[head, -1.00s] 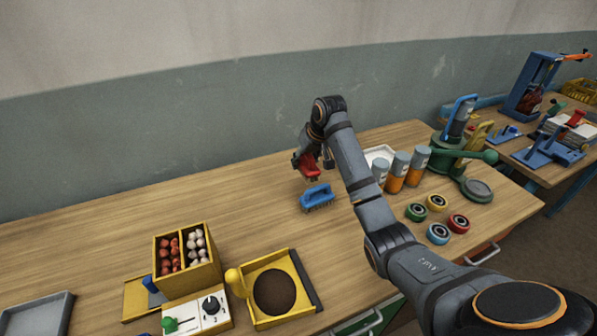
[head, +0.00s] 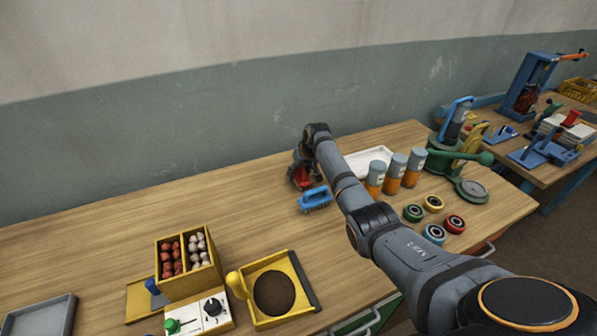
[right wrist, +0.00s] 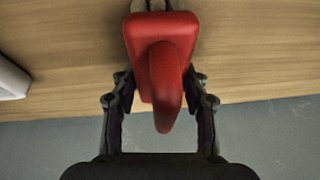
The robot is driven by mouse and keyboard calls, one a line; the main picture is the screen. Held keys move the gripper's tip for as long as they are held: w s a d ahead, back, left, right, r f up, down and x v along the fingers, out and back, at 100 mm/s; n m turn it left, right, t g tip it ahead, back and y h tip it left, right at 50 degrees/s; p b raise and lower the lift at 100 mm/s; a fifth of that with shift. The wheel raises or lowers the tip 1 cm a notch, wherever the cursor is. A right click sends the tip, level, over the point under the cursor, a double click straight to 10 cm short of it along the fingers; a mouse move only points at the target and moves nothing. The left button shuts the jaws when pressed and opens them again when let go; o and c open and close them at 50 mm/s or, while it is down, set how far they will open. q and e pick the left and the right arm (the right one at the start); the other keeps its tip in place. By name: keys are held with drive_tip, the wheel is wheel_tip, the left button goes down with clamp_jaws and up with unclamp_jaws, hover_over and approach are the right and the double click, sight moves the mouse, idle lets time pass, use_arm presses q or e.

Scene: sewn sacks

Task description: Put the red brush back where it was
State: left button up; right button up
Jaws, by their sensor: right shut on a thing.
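The red brush (head: 301,178) is at the back of the wooden table, just behind and left of a blue brush (head: 315,199). My right gripper (head: 298,168) is shut on the red brush from above. In the right wrist view the red brush (right wrist: 162,55) sits between the two fingers of the gripper (right wrist: 160,95), with pale bristles at the top edge. The brush is low, at or close to the tabletop; I cannot tell if it touches. My left gripper is not in view.
Right of my arm stand several grey-and-orange cans (head: 395,173) and a white tray (head: 368,162). Several coloured rings (head: 433,204) lie in front of them. A yellow box of balls (head: 188,260) stands front left. The table left of the brushes is clear.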

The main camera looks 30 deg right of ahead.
drive_tip(key=shift+f, duration=0.2)
drive_tip(key=o, duration=1.2)
drive_tip(key=v, duration=1.2)
drive_tip(key=shift+r, duration=0.25)
